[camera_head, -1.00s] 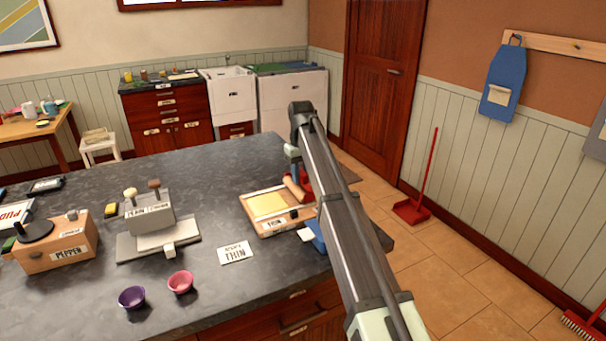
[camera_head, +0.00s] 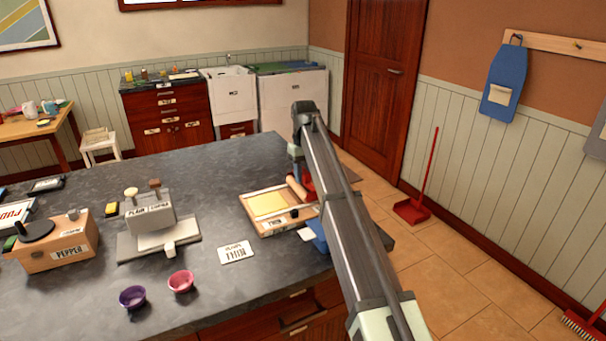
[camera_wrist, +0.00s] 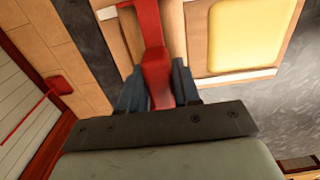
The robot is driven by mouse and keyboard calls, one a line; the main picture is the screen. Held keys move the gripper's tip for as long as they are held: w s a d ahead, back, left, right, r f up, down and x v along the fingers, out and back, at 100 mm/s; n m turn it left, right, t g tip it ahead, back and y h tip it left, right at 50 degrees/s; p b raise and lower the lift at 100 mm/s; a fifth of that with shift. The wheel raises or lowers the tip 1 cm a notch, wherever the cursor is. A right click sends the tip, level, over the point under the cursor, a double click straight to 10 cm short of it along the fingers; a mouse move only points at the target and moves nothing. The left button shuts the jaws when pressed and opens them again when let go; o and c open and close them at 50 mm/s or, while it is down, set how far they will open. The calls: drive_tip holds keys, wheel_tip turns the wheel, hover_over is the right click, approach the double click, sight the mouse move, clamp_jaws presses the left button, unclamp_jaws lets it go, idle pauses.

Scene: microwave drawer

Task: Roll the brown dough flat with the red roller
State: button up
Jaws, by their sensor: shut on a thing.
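My gripper (camera_head: 297,170) is at the far right end of the dark counter. In the wrist view my gripper (camera_wrist: 158,90) has its dark fingers on both sides of the red handle (camera_wrist: 154,55) of the roller, shut on it. I cannot make out a separate brown dough. My arm hides part of the board's right side.
A blue thing (camera_head: 318,236) sits by the board's front right, partly behind my arm. The counter's back middle is clear.

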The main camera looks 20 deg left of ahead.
drive_tip(key=shift+w+d, duration=0.55)
idle(0.5)
drive_tip(key=shift+s+a, duration=1.45)
idle(1.7)
drive_tip(key=shift+w+d, duration=2.05)
idle(1.8)
